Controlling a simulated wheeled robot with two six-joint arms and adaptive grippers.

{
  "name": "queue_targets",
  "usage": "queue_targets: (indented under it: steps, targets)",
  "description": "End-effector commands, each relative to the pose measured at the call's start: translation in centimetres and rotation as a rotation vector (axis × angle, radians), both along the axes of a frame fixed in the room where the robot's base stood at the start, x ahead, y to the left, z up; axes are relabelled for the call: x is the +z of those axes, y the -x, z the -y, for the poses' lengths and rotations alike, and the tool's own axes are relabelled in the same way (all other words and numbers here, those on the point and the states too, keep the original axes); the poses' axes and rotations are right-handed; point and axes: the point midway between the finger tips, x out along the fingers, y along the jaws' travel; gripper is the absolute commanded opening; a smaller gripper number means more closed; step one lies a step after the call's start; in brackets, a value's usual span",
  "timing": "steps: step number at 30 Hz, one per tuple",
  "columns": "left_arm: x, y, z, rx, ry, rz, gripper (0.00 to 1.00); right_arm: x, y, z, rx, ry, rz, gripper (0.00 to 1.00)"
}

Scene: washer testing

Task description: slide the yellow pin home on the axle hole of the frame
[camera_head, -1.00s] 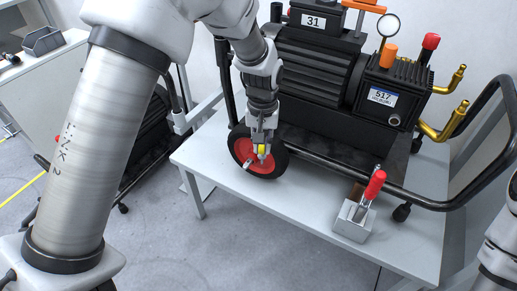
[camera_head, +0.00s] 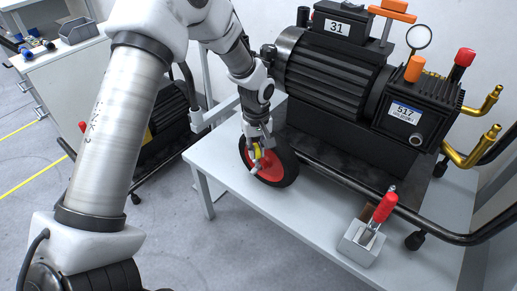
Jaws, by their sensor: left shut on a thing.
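The yellow pin (camera_head: 257,152) is between the fingers of my left gripper (camera_head: 259,156), which is shut on it. The gripper is in front of the hub of a wheel (camera_head: 286,176) with a red rim and black tyre, at the left end of the machine. The wheel stands on the table beside the frame (camera_head: 339,180), a black tube running along the machine's base. The axle hole is hidden behind the gripper and wheel. I cannot tell how deep the pin sits. My right gripper is not in view.
A black pump machine (camera_head: 330,65) stands on the white table (camera_head: 300,215). A grey holder (camera_head: 360,245) with a red-handled tool (camera_head: 385,207) is at the front right. A white cabinet (camera_head: 70,65) stands at the back left. The table front is mostly clear.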

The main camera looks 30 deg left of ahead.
Motion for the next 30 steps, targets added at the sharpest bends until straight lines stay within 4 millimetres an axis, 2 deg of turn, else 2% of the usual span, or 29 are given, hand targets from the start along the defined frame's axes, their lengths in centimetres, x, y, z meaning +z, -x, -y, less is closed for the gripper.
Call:
queue_targets:
  steps: [8, 18, 27, 28, 30]
  targets:
    - [-1.5, 0.0, 0.0, -0.001, 0.000, 0.000, 0.00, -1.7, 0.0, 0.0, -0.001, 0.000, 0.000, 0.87]
    - [-2.6, 0.0, 0.0, -0.001, -0.001, 0.001, 0.00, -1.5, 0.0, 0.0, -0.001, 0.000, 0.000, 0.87]
    - [-2.7, 0.0, 0.0, -0.001, -0.001, 0.001, 0.00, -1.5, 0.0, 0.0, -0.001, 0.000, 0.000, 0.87]
    - [-2.7, 0.0, 0.0, -0.001, -0.001, 0.001, 0.19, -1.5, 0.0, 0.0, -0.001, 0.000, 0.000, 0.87]
    - [-2.7, 0.0, 0.0, -0.001, -0.001, 0.001, 0.44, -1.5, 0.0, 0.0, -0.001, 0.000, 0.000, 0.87]
